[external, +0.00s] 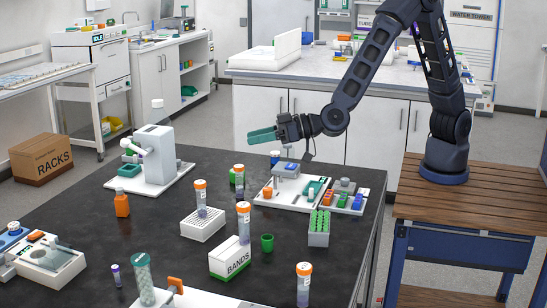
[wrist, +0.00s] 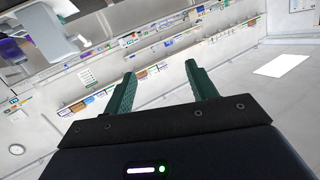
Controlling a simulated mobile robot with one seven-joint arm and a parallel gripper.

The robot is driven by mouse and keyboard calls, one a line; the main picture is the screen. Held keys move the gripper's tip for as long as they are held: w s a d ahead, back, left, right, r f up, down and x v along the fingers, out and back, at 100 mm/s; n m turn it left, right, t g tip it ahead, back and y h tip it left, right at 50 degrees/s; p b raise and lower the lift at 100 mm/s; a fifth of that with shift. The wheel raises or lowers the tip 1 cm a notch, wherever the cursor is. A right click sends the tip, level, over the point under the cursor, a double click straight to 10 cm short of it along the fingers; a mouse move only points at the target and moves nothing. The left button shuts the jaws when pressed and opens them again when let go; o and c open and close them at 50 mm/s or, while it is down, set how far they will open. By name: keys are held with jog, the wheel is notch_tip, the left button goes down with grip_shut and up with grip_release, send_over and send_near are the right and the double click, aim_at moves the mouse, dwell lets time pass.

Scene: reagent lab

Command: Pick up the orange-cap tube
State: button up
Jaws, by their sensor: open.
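Several tubes with orange caps stand on the dark bench in the external view. One orange-cap tube (external: 303,286) stands at the front right, apart from other things. Another orange-cap tube (external: 243,224) rises at the white BANDS box (external: 229,262). A third orange-cap tube (external: 201,200) stands in a white rack (external: 203,228), and a smaller one (external: 239,179) is farther back. My gripper (external: 258,135) is raised above the far side of the bench, pointing left, away from all these tubes. In the wrist view its green fingers (wrist: 160,75) are apart and empty; no tube shows there.
A white tray (external: 262,200) with small items and a green-topped tube rack (external: 319,232) stand at the bench's right. A white device (external: 154,155), an orange bottle (external: 121,204) and a green cup (external: 267,243) are also there. The bench's left middle is fairly clear.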

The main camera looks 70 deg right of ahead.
jog(key=s+a+f+t, duration=0.1)
jog(key=s+a+f, duration=0.4)
jog(key=a+f, duration=0.2)
jog(key=t+h, duration=0.2)
send_near(244, 204)
jog(key=shift+x, duration=5)
jog(key=shift+a+f, duration=0.1)
grip_shut()
